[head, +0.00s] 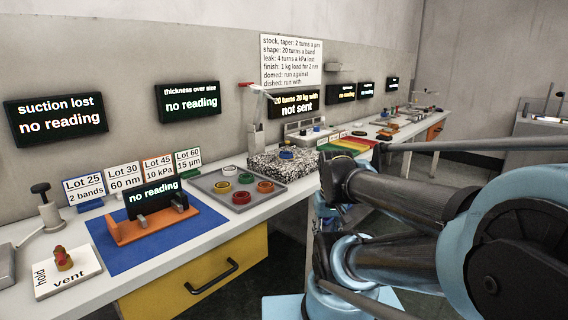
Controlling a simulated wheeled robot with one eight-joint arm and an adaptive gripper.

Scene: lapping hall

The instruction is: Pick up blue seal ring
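A blue ring-like piece (287,154) lies on top of the speckled block (262,163) at the back of the bench. It is small in the head view, and I cannot tell for sure that it is the seal ring. My folded arm fills the right side of the view, to the right of the block. I cannot make out my gripper's fingers.
A grey tray (207,184) left of the block holds several rings, among them white (229,169), red (241,198) and orange (265,187). An orange fixture (150,224) stands on a blue mat (107,256). A yellow drawer (200,281) is below.

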